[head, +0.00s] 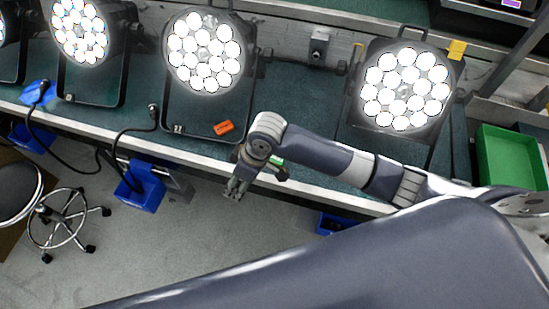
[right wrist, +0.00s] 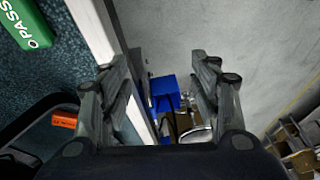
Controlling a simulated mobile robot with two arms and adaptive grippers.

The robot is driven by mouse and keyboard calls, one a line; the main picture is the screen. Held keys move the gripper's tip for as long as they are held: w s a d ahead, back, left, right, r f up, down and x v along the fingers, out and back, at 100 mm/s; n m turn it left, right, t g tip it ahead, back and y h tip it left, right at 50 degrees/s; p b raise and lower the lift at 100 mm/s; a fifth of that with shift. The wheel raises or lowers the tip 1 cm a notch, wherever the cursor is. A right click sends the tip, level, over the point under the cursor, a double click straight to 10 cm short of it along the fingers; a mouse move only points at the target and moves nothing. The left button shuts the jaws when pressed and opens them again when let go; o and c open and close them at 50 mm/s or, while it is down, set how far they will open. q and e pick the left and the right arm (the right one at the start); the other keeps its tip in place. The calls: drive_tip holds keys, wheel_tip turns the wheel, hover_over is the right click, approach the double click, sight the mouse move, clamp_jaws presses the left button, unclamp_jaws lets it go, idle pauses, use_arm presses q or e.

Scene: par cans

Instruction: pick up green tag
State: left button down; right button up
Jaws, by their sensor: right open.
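The green tag lies on the dark teal bench top (head: 190,140), mostly hidden behind my right wrist in the head view, where only a sliver of the green tag (head: 277,160) shows. In the right wrist view the green tag (right wrist: 26,22) is at the upper left, marked "PASS". My right gripper (head: 235,190) is beyond the bench's front edge, over the floor, with the tag off to one side. In the right wrist view my right gripper (right wrist: 160,90) is open, with nothing between its fingers. My left gripper is not in view.
An orange tag (head: 223,128) lies on the bench. Several lit par cans, including one (head: 203,55) in the middle, stand along it. Blue bins, one of them here (head: 142,190), hang below the edge. A green bin (head: 510,158) is at the right. A stool (head: 65,215) stands lower left.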

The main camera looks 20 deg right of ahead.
drive_tip(key=w+d+r+g+h, duration=0.1)
drive_tip(key=w+d+r+h, duration=0.1)
drive_tip(key=w+d+r, duration=0.3)
drive_tip(key=w+d+r+h, duration=0.1)
drive_tip(key=w+d+h, duration=0.1)
drive_tip(key=d, duration=0.5)
hover_over(277, 159)
drive_tip(key=f, duration=0.5)
drive_tip(key=shift+w+f+p, duration=0.25)
drive_tip(key=shift+f+p, duration=0.1)
drive_tip(key=shift+f, duration=0.05)
drive_tip(key=f, duration=0.2)
drive_tip(key=f+p, duration=0.1)
drive_tip(key=f, duration=0.1)
drive_tip(key=shift+s+d+f, duration=0.1)
drive_tip(key=shift+s, duration=0.1)
drive_tip(key=shift+f, duration=0.5)
drive_tip(key=c, duration=1)
